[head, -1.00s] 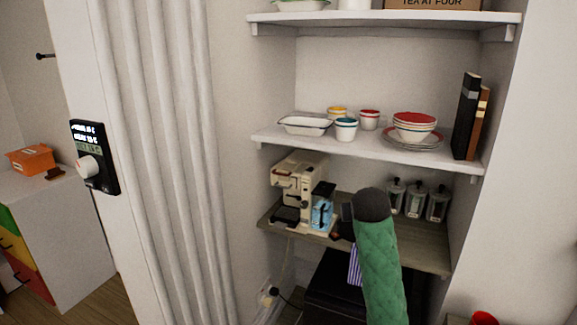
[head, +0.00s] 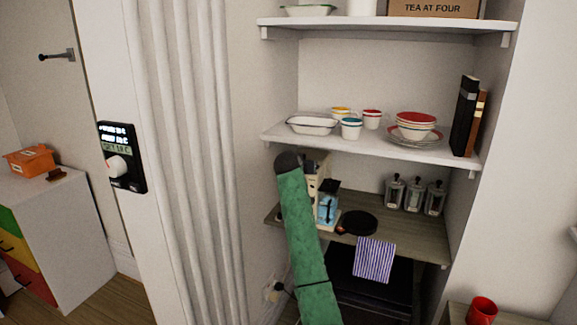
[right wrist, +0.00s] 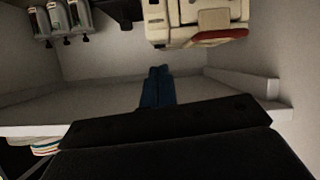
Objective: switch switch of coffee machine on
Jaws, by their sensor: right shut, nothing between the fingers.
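The cream coffee machine (head: 313,176) stands on the wooden lower shelf (head: 400,238) in the head view. My green right arm crosses in front of it and hides its left and middle parts. In the right wrist view the coffee machine (right wrist: 196,22) appears upside down at the top. My right gripper (right wrist: 157,72) points towards it with its blue fingers together and empty; I cannot tell whether they touch it. I cannot make out the switch. My left gripper is not in view.
A black pan (head: 359,223) lies right of the machine, with a striped cloth (head: 374,260) hanging below. Several lidded canisters (head: 414,195) stand behind to the right. The white shelf above (head: 375,147) holds cups, bowls and books. A ribbed wall (head: 185,170) is on the left.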

